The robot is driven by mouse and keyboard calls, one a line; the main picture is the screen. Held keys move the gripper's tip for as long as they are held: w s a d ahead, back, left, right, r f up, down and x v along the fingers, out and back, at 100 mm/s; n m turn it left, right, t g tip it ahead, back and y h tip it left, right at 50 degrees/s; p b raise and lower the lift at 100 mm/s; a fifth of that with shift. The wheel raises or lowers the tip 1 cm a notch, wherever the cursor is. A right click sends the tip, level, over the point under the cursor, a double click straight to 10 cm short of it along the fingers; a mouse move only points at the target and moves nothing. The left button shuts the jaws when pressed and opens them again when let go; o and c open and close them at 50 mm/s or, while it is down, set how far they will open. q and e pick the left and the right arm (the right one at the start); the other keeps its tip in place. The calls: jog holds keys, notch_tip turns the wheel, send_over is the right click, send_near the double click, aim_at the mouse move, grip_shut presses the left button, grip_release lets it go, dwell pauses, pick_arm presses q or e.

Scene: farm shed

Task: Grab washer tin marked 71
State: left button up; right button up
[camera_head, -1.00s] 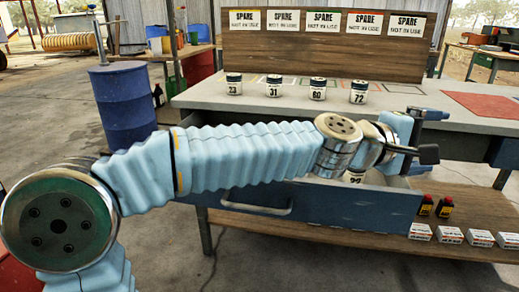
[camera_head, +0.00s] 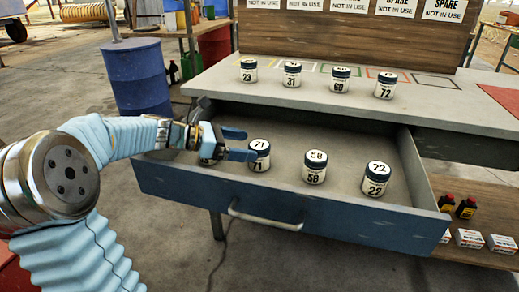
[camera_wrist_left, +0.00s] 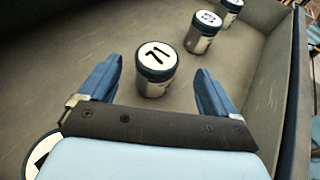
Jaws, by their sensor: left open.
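My left gripper (camera_head: 243,144) is open and empty, low over the drawer just left of the tin. In the left wrist view my left gripper (camera_wrist_left: 158,85) has a blue finger on each side of the tin's line. My right gripper is not in view.
Tins 58 (camera_head: 315,168) and 22 (camera_head: 376,180) stand to the right in the drawer (camera_head: 290,212). Tins 23 (camera_head: 248,71), 31 (camera_head: 292,74), 60 (camera_head: 340,80) and 72 (camera_head: 385,86) stand on the bench above. Part of another lid (camera_wrist_left: 42,155) shows beside my wrist.

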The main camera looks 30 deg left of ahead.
aim_at(257, 145)
pick_arm(q)
jog(key=shift+f, duration=0.25)
jog(key=x, duration=0.7)
jog(key=shift+w+a+r, duration=0.1)
jog(key=shift+w+r, duration=0.1)
jog(key=shift+r, duration=0.1)
jog(key=shift+c, duration=0.3)
jog(key=c, duration=1.1)
